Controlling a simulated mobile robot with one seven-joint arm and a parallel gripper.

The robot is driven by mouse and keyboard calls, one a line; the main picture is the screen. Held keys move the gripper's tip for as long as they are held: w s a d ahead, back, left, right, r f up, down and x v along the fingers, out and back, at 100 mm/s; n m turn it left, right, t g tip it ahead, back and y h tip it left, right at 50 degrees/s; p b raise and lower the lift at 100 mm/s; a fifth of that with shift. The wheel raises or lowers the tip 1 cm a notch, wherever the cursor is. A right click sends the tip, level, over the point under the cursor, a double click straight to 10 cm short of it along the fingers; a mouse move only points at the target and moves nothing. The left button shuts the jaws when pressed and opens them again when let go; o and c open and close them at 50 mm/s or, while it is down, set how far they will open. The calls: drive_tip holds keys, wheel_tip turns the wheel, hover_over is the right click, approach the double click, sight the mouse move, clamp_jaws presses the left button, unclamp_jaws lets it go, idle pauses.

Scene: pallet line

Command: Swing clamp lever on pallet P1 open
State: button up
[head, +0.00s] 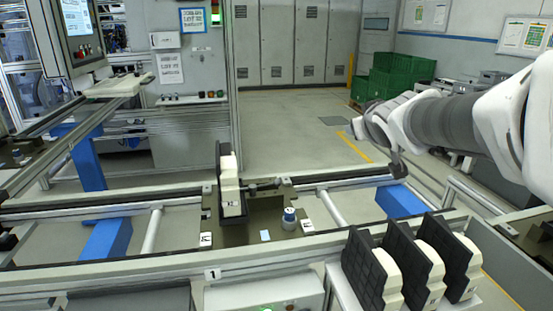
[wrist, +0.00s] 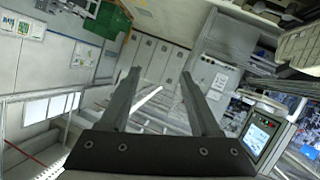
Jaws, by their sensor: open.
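A dark pallet (head: 262,228) sits on the conveyor in the middle of the head view. A black-and-white part (head: 230,190) stands upright on its left side. A thin dark bar (head: 265,185), which looks like the clamp lever, lies beside the part at the pallet's far side; its exact position is too small to tell. A round blue-and-white knob (head: 289,215) stands at the pallet's right. My gripper (head: 397,170) is up and to the right of the pallet, well apart from it. In the wrist view my gripper (wrist: 158,82) has its two fingers spread with nothing between them.
Several black-and-white parts (head: 410,262) stand in a rack at the front right. Conveyor rails run left and right of the pallet. A screen panel (head: 75,30) hangs at the upper left. Green crates (head: 395,78) are stacked at the back. The floor behind the conveyor is clear.

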drive_tip(key=w+a+f+n+t+y+b, duration=0.1)
drive_tip(key=w+a+f+n+y+b, duration=0.15)
drive_tip(key=w+f+n+y, duration=0.4)
drive_tip(key=w+a+f+n+t+y+b, duration=0.1)
drive_tip(key=w+a+y+b, duration=0.2)
drive_tip(key=w, duration=0.7)
drive_tip(key=n+g+y+b, duration=0.3)
drive_tip(key=n+g+y, duration=0.3)
drive_tip(key=g+y, duration=0.3)
approach(282, 193)
drive_tip(key=shift+h, duration=0.25)
drive_tip(key=r, duration=0.1)
drive_tip(key=a+r, duration=0.2)
drive_tip(key=r, duration=0.1)
drive_tip(key=shift+w+a, duration=0.2)
drive_tip(key=shift+w, duration=0.2)
drive_tip(key=shift+a, duration=0.25)
drive_tip(key=b+x, duration=0.1)
drive_tip(key=x, duration=0.6)
